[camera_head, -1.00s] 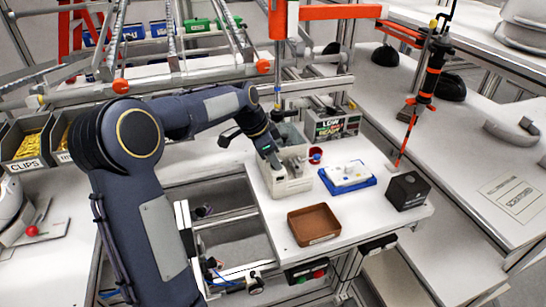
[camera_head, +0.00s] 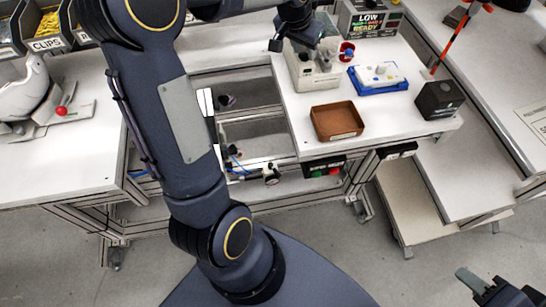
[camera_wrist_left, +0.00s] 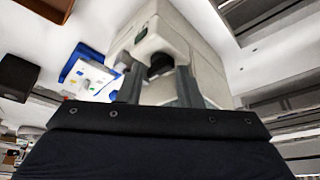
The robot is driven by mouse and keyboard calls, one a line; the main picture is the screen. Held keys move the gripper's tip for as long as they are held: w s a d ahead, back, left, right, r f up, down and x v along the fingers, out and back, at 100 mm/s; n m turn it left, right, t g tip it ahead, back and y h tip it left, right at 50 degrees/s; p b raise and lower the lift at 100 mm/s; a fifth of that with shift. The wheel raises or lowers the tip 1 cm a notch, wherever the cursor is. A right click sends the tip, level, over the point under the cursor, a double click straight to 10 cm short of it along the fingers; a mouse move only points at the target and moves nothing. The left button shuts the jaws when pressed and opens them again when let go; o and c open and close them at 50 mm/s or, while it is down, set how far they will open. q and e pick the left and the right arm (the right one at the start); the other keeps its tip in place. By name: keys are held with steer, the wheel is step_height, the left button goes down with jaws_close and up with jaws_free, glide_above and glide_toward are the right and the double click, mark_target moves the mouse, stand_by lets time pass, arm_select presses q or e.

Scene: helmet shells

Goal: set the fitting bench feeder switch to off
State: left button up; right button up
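The cream feeder (camera_head: 308,72) stands on the bench at the upper middle of the head view. My left gripper (camera_wrist_left: 160,82) is open, fingers apart on either side of the knob; contact is unclear. In the head view it is at the feeder's top, partly hidden. My right gripper (camera_head: 478,284) shows only partly at the lower right.
A brown tray (camera_head: 337,121), a blue tray with a white part (camera_head: 378,79), a black box (camera_head: 440,100) and a red cup (camera_head: 347,51) share the bench. A sign box (camera_head: 369,20) stands behind. Red and green buttons (camera_head: 325,171) sit under the front edge.

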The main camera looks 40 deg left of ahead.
arm_select(q)
steer(key=n+y, duration=0.1)
steer(key=n, duration=0.2)
steer(key=shift+d, duration=0.2)
steer(key=shift+w+n+y, duration=0.1)
steer(key=shift+n+y, duration=0.4)
steer(key=shift+n, duration=0.5)
steer(key=shift+d+r+n+g+y, duration=0.15)
steer(key=shift+n+g+y, duration=0.25)
steer(key=shift+n, duration=0.7)
steer(key=shift+w+n+g+p, duration=0.1)
steer(key=shift+n+g+p, duration=0.3)
steer(key=shift+n+p, duration=0.55)
steer(key=d+b+v, duration=0.1)
steer(key=b+v, duration=0.1)
steer(key=v, duration=0.6)
steer(key=s+d+f+m+h+b, duration=0.2)
steer(key=s+f, duration=0.2)
steer(key=s, duration=0.4)
steer(key=s+d+f+m+t+h+b, duration=0.1)
steer(key=s+d+f+m+h+b, duration=0.1)
steer(key=s+f, duration=0.3)
steer(key=s+d+f+m+t+h+b, duration=0.1)
steer(key=s+d+f+m+h+b, duration=0.1)
steer(key=s, duration=1)
step_height(320, 180, down, 3)
steer(key=shift+s+d+f+m+b, duration=0.2)
steer(key=shift+s+d+m+b, duration=0.2)
steer(key=shift+d, duration=0.55)
